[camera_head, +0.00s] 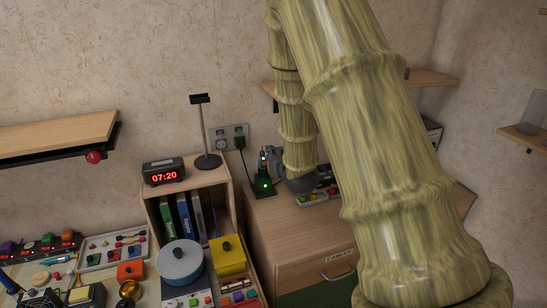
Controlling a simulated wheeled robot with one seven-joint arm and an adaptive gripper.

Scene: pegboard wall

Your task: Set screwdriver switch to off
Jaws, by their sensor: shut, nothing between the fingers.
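An electric screwdriver with a teal and black upper part (263,160) stands upright in a dark charger base (263,188) on the wooden cabinet top. A green light glows on the front of the base. A black cord runs from it to a plug in the wall socket. I cannot make out the switch itself. My arm comes down just right of the screwdriver. The dark end of my gripper (301,185) is low over the cabinet top, apart from the charger. Its fingers are hardly visible; it looks shut and empty.
A panel with coloured buttons (318,196) lies beside my gripper, partly hidden by my arm. A wooden shelf unit (222,178) with a clock (164,172) and black stand (208,161) is left. The wall socket (229,137) is behind. Bare cabinet top (290,232) lies in front.

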